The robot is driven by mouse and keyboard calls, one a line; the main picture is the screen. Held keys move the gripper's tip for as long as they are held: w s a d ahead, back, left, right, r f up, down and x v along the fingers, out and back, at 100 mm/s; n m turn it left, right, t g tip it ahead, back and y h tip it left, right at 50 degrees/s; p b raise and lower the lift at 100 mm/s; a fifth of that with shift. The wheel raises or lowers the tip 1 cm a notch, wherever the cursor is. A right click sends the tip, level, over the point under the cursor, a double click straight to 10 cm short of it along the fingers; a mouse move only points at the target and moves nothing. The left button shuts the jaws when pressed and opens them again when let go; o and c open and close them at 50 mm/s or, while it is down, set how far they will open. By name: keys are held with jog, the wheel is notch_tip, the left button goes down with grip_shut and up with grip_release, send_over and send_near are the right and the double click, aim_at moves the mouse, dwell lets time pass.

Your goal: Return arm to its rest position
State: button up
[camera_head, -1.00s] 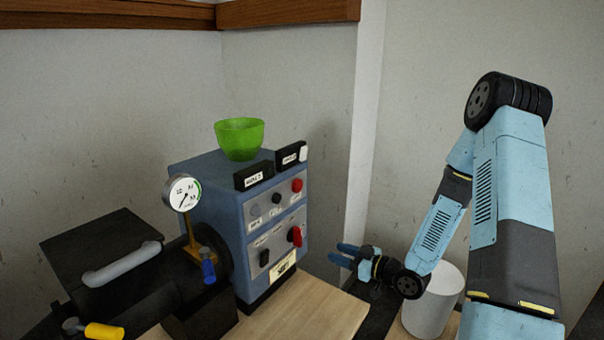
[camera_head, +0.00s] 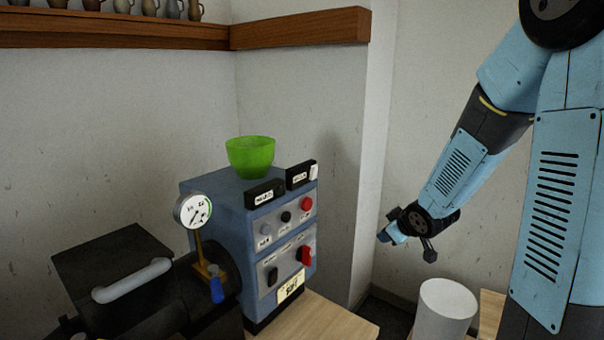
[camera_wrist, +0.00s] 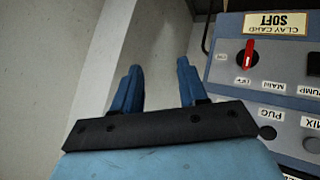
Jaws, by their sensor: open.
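My gripper (camera_head: 384,235) hangs in the air in the head view, right of the blue control box and above the white cylinder. It holds nothing. In the wrist view its two blue fingers (camera_wrist: 158,90) stand apart with only wall between them. My blue and black arm reaches down to it from the upper right of the head view, bent at the elbow.
A blue control box (camera_head: 222,200) with switches carries a green bowl (camera_head: 250,157). A black machine with a pressure gauge (camera_head: 193,210) stands left. A white cylinder (camera_head: 445,310) stands below my gripper. A wooden shelf (camera_head: 300,30) runs along the wall.

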jog(key=s+d+r+m+h, duration=0.2)
jog(key=s+r+m, duration=0.1)
jog(key=s+r, duration=0.3)
jog(key=s+a+r+m+g, duration=0.1)
jog(key=s+r, duration=0.4)
jog(key=s, duration=0.6)
jog(key=s+a+r+m+g, duration=0.1)
jog(key=s+r+m, duration=0.3)
jog(key=s, duration=0.7)
notch_tip(320, 180, up, 2)
jog(key=shift+a+r+g, duration=0.2)
jog(key=shift+a+g, duration=0.1)
jog(key=shift+g, duration=0.6)
